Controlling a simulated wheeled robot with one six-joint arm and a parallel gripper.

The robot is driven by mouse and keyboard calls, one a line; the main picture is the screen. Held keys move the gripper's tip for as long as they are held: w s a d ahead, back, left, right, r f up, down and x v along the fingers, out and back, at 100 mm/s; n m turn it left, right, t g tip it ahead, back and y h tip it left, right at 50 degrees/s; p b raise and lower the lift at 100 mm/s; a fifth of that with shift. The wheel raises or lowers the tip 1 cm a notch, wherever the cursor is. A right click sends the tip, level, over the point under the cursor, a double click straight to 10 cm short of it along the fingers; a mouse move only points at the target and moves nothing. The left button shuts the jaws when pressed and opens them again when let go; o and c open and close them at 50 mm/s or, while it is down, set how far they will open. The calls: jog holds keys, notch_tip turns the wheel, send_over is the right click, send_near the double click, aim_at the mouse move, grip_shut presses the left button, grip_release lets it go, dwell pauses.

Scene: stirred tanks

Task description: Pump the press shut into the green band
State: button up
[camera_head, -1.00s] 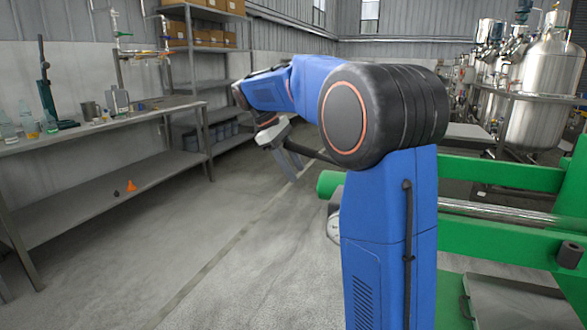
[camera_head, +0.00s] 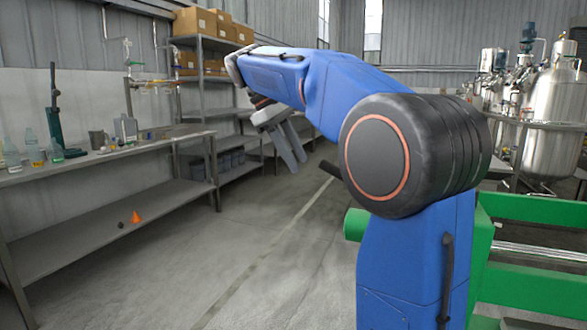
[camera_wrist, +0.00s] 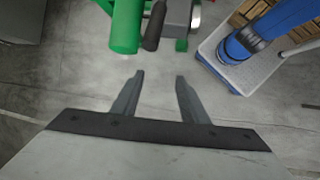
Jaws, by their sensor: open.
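The press is a green frame (camera_head: 530,208) with steel bars at the right of the head view, partly hidden by my blue arm. A green cylinder end (camera_head: 355,224) sticks out left of my arm; it also shows at the top of the wrist view (camera_wrist: 125,30). A black lever grip (camera_wrist: 154,25) lies beside that cylinder; its tip pokes out behind my arm in the head view (camera_head: 328,168). My gripper (camera_head: 290,160) is open and empty, its two grey fingers apart (camera_wrist: 160,77). The grip is beyond the fingertips, apart from them. No gauge or green band shows now.
A bench (camera_head: 110,155) with glassware stands on the left, and a shelf (camera_head: 205,43) with cardboard boxes behind it. Steel tanks (camera_head: 550,110) stand at the back right. An orange cone-like item (camera_head: 136,217) is on the bench's lower shelf. The middle floor is clear.

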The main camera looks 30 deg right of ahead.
jog(key=shift+a+r, duration=0.2)
jog(key=shift+r, duration=0.15)
dwell(0.3)
jog(key=s+a+f+m+t+y, duration=0.1)
jog(key=s+a+f+m+t, duration=0.1)
jog(key=s+f, duration=0.6)
jog(key=s+a+f+m+t+y, duration=0.2)
jog(key=s+a+f, duration=0.3)
jog(key=f, duration=0.8)
jog(key=s+a+f+m+t+y, duration=0.1)
jog(key=s+a+f+m+t, duration=0.2)
jog(key=s+f, duration=0.7)
jog(key=shift+s+a+f+y, duration=0.25)
jog(key=shift+s+a+y, duration=0.05)
jog(key=shift+s, duration=0.75)
jog(key=shift+r, duration=0.1)
